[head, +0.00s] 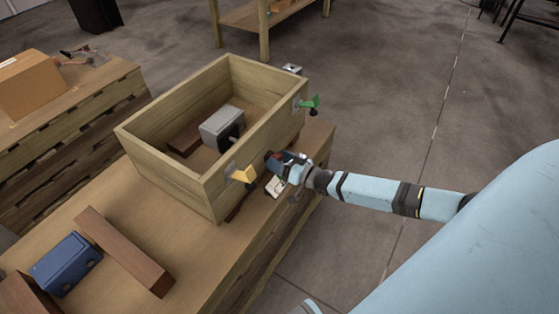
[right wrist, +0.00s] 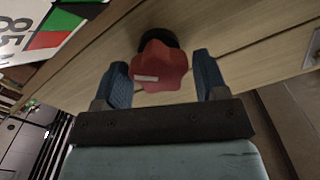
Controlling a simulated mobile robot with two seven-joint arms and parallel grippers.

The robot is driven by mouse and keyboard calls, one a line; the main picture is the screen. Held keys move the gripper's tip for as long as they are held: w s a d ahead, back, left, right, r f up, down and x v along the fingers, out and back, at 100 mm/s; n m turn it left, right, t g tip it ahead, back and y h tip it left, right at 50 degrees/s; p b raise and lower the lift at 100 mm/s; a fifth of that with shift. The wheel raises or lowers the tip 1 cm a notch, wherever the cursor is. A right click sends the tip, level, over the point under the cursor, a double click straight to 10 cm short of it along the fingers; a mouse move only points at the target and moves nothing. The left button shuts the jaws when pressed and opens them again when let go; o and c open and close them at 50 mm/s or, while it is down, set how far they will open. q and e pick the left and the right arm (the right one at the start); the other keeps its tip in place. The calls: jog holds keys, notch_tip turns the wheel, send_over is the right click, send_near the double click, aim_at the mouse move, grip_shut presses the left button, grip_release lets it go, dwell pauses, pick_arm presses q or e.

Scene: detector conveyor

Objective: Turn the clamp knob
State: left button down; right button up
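The clamp knob (right wrist: 160,68) is red and star-shaped with a pale stripe, in the middle of the right wrist view, on a dark mount at the wooden box's outer wall. My right gripper (right wrist: 163,80) is open, with one blue finger on each side of the knob. A small gap shows at the right finger; whether the left finger touches it I cannot tell. In the head view my right gripper (head: 279,160) is at the box's right wall and mostly hides the knob. My left gripper is not in view.
The open wooden box (head: 165,175) stands on a wooden bench and holds a grey device (head: 222,125). A yellow clamp (head: 243,174) and a green clamp (head: 309,104) sit on its right wall. A blue object (head: 66,264) lies among wooden bars at front left.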

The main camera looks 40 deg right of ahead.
jog(key=shift+o, duration=0.4)
jog(key=shift+s+d, duration=0.1)
jog(key=shift+s, duration=0.2)
pick_arm(q)
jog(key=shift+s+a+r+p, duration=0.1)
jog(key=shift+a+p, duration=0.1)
jog(key=shift+p, duration=0.9)
pick_arm(e)
jog(key=v, duration=1.3)
jog(key=shift+s+d, duration=0.1)
